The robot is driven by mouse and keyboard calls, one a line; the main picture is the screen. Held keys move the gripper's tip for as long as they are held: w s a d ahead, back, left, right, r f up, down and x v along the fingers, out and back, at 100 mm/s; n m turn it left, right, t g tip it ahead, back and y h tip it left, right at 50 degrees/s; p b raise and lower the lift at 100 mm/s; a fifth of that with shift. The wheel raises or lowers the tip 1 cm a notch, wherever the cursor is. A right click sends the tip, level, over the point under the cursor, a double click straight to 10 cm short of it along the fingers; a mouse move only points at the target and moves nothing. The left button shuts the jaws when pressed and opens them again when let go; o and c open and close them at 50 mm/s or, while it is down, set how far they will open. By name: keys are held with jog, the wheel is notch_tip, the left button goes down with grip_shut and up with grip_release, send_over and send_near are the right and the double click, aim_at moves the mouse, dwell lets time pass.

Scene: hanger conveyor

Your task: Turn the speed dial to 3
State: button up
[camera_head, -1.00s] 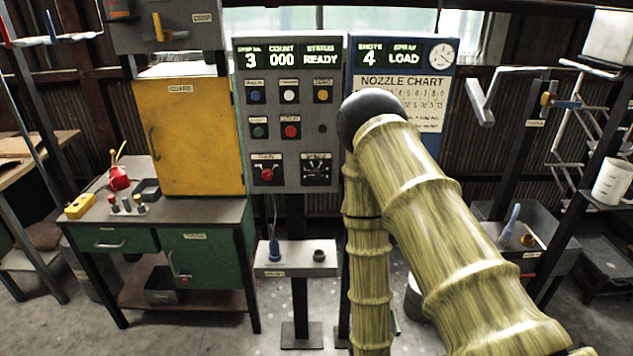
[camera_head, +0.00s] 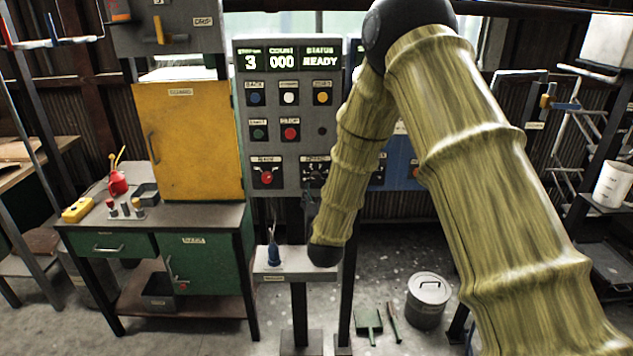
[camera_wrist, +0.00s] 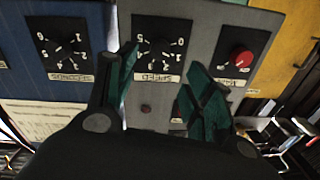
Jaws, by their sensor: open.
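The speed dial (camera_wrist: 158,50) is a black knob on a numbered black plate, shown upside down in the wrist view, with its "SPEED" label below it there. I cannot clearly read its setting. In the head view the speed dial (camera_head: 314,173) sits at the lower right of the grey control panel (camera_head: 271,215), partly beside my arm. My gripper (camera_wrist: 160,90) has its two green fingers spread and empty. In the picture they lie to either side below the dial, with a gap to the panel. In the head view my arm mostly hides the gripper.
A red mode knob (camera_wrist: 238,62) is beside the speed dial, and another numbered dial (camera_wrist: 62,45) is on the blue panel. A yellow guard cabinet (camera_head: 190,135) stands left.

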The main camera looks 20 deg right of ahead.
aim_at(316, 179)
jog(key=p+x, duration=0.2)
jog(key=x, duration=0.6)
jog(key=shift+w, duration=0.1)
jog(key=shift+f, duration=0.1)
jog(key=c, duration=1)
